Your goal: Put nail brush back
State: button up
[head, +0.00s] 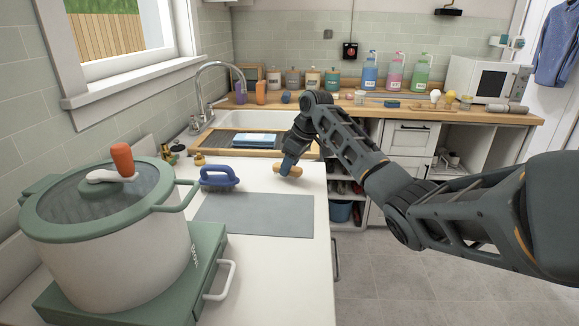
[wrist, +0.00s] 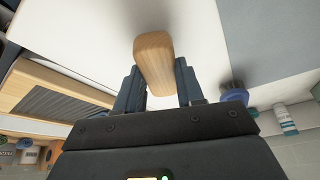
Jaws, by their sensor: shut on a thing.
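My gripper (head: 289,164) is over the white counter, near its right edge and just beyond the grey mat. It is shut on a wooden, rounded block, which I take to be the nail brush (head: 291,171). In the wrist view the wooden block (wrist: 153,58) sits between the two dark fingers of my gripper (wrist: 156,74). Its bristles do not show. I cannot tell whether it touches the counter.
A large pot (head: 115,250) stands at the near left. The sink (head: 240,119) with a wood-framed tray (head: 212,151) lies behind. Bottles and jars line the back worktop.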

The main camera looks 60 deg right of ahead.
jog(key=shift+f, duration=0.55)
jog(key=o, duration=0.9)
jog(key=shift+f, duration=0.1)
jog(key=shift+o, duration=0.2)
jog(key=b+v, duration=0.1)
jog(key=v, duration=1.1)
